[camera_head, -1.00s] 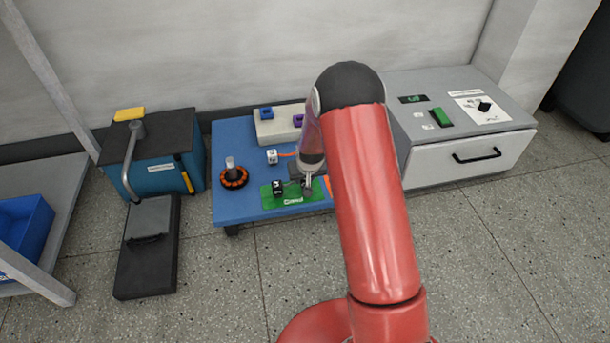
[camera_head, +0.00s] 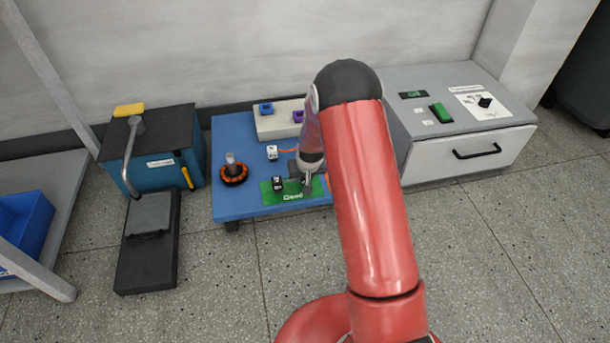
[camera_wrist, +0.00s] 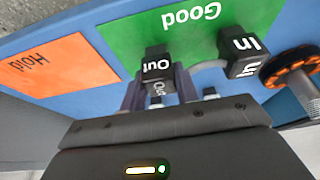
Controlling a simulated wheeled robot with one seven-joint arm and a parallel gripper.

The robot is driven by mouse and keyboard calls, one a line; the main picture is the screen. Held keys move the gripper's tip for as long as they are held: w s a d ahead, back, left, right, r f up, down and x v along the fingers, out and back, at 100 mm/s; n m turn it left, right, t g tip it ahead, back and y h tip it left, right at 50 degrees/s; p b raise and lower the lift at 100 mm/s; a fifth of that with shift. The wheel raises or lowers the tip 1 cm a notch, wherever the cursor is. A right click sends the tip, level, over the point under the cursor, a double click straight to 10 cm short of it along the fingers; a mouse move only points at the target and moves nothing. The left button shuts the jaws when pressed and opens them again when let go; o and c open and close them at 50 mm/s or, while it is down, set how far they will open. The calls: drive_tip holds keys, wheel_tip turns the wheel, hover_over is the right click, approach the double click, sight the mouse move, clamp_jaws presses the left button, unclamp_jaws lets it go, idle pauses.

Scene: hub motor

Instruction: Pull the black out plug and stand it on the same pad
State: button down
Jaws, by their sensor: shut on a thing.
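In the head view my gripper (camera_head: 307,182) is low over the right part of the green Good pad (camera_head: 268,199); the Out plug is hard to make out there. The green pad also shows in the wrist view (camera_wrist: 125,35). Whether the plug touches the pad I cannot tell. The black In plug (camera_wrist: 243,52) is on the green pad beside it; in the head view it stands left of my gripper (camera_head: 277,183).
An orange Hold pad (camera_wrist: 45,66) lies beside the green pad on the blue table (camera_head: 236,207). The orange-black wound motor part (camera_head: 234,174) stands left of the pad. A white plug (camera_head: 272,152) and a pale block (camera_head: 275,128) are behind. A grey cabinet (camera_head: 440,160) stands right.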

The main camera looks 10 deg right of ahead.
drive_tip(key=shift+f, duration=0.2)
drive_tip(key=c, duration=1)
unclamp_jaws()
drive_tip(key=shift+o, duration=0.2)
drive_tip(key=p+v, duration=0.1)
drive_tip(key=v, duration=0.6)
drive_tip(key=shift+r+p, duration=0.3)
drive_tip(key=shift+r, duration=0.05)
drive_tip(key=shift+s, duration=0.15)
drive_tip(key=s+p+v, duration=0.1)
drive_tip(key=p+v, duration=0.5)
drive_tip(key=v, duration=2.4)
drive_tip(key=s+r+p, duration=0.3)
drive_tip(key=s+r, duration=0.3)
drive_tip(key=s, duration=0.4)
drive_tip(key=s+r+t+p, duration=0.1)
drive_tip(key=s+r+p, duration=0.2)
drive_tip(key=s+r, duration=0.4)
drive_tip(key=s, duration=0.3)
